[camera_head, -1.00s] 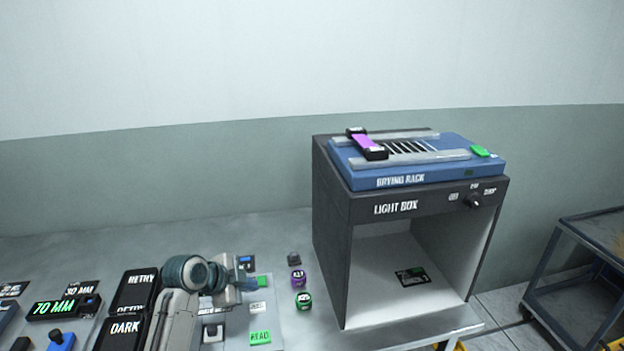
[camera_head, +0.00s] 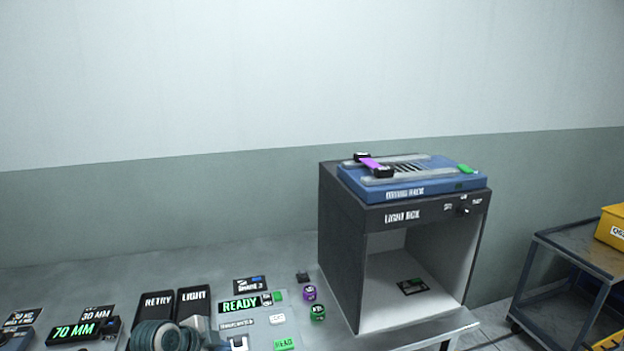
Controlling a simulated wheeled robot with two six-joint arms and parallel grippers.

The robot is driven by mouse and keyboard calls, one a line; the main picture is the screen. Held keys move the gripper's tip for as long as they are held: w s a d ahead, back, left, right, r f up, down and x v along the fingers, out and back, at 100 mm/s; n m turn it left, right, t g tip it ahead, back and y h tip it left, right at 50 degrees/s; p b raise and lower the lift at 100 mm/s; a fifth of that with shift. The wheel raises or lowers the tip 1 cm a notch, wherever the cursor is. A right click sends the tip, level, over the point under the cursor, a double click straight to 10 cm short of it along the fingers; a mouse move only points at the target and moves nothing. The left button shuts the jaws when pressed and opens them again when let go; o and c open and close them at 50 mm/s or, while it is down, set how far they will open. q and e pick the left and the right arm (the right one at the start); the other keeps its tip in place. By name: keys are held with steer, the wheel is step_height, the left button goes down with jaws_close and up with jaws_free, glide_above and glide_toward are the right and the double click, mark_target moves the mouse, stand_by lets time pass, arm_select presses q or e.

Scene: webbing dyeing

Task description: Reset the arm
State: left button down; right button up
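Part of my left arm shows at the bottom edge of the head view, as a teal joint and grey wrist links in front of the dark panels. Its fingers do not show in the frame. My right arm and gripper are out of view. A purple webbing piece with black ends (camera_head: 372,164) lies across the rails of the blue drying rack (camera_head: 440,186), which sits on top of the light box (camera_head: 342,245).
Retry (camera_head: 154,306) and light (camera_head: 194,300) panels stand near my arm. A reader panel with a green READY display (camera_head: 240,305) is to their right. A cart (camera_head: 575,252) stands right.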

arm_select(q)
steer(key=s+a+f+n+g+y, duration=0.15)
steer(key=s+f+n, duration=0.3)
steer(key=s, duration=0.45)
steer(key=s+a+f+n+y, duration=0.1)
steer(key=s+f+n+y, duration=0.15)
steer(key=s+f, duration=0.45)
steer(key=s+a+r+n+g+y, duration=0.15)
steer(key=s+n, duration=0.25)
steer(key=s, duration=0.6)
steer(key=s+a+r+n+y, duration=0.1)
steer(key=s+a+n, duration=0.2)
steer(key=s, duration=0.7)
step_height(320, 180, down, 32)
steer(key=a+r+g+b, duration=0.1)
steer(key=a+g+b, duration=0.1)
steer(key=s+a+f+b, duration=0.1)
steer(key=s+f, duration=1.7)
steer(key=f, duration=0.3)
steer(key=shift+s+a+f+n+g+h, duration=0.2)
steer(key=shift+n+g+h, duration=0.15)
steer(key=shift+n+g, duration=0.05)
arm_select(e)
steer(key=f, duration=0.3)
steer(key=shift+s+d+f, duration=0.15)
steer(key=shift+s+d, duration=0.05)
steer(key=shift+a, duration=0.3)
